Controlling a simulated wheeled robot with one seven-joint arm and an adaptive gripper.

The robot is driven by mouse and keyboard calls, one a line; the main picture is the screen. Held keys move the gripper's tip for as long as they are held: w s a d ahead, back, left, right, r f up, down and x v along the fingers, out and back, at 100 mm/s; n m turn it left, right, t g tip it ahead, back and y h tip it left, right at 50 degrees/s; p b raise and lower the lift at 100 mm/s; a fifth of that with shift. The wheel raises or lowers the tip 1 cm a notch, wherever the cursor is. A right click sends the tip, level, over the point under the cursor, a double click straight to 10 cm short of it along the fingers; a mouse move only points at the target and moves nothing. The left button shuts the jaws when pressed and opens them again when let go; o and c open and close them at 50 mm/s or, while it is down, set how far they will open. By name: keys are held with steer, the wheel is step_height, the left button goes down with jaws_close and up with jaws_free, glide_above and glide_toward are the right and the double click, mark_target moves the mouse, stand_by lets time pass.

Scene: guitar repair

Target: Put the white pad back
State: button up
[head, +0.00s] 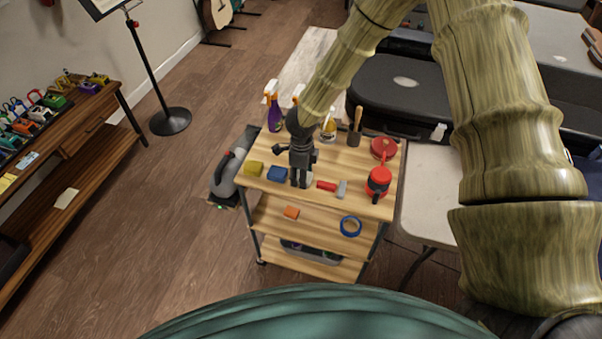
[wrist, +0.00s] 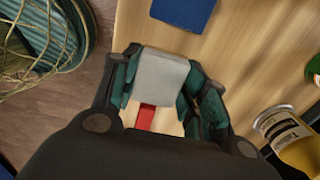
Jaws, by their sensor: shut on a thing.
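The white pad (wrist: 160,77) is between the two dark green-padded fingers of my gripper (wrist: 161,85) in the wrist view. My gripper (head: 299,182) is shut on it, pointing down over the front of the wooden cart top (head: 347,165). In the head view, the gripper hides most of the pad (head: 309,178); a pale bit shows at its right. I cannot tell if the pad touches the wood. A blue pad (head: 278,174) lies just left of the gripper, and a yellow pad (head: 253,168) lies further left.
Bottles, including a purple one (head: 274,116), line the back. The shelf below holds an orange block (head: 291,212) and blue tape (head: 350,226).

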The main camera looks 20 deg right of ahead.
steer(key=shift+d+f, duration=0.1)
steer(key=shift+f, duration=0.1)
steer(key=o, duration=1)
steer(key=shift+f, duration=0.1)
step_height(320, 180, up, 12)
steer(key=b, duration=0.2)
steer(key=shift+b, duration=0.35)
